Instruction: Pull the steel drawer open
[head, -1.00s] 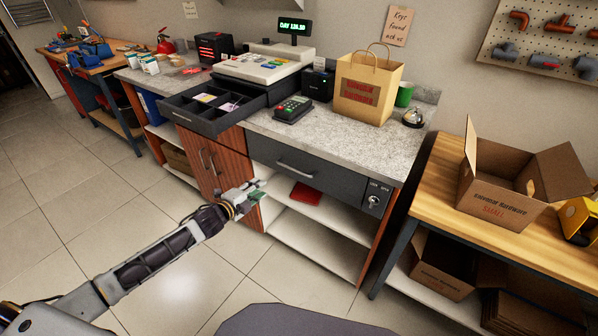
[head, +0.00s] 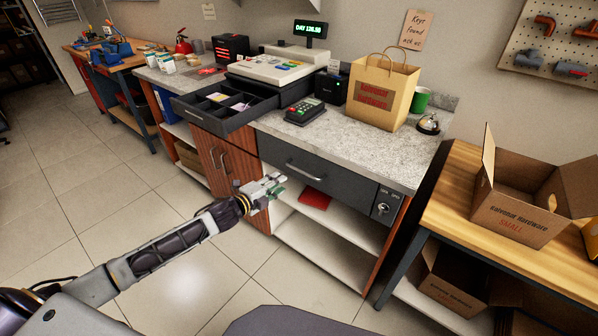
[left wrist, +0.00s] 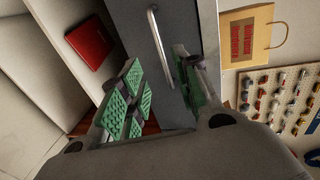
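The steel drawer (head: 335,185) is a wide dark grey front under the grey counter top, and it looks shut. Its silver bar handle (head: 305,171) runs along the front. My left gripper (head: 272,188) is in front of the cabinet, at the left end of the drawer and slightly below the handle. In the left wrist view the left gripper (left wrist: 160,92) is open and empty, with green pads on both fingers. The handle (left wrist: 158,45) shows ahead of the gap between the fingers, apart from them. My right gripper is not in view.
A key lock (head: 382,208) sits right of the drawer. An open cash drawer (head: 215,118) juts out at upper left. Below is an open shelf with a red item (head: 314,199). A wooden bench (head: 440,190) with cardboard boxes stands right. The floor in front is clear.

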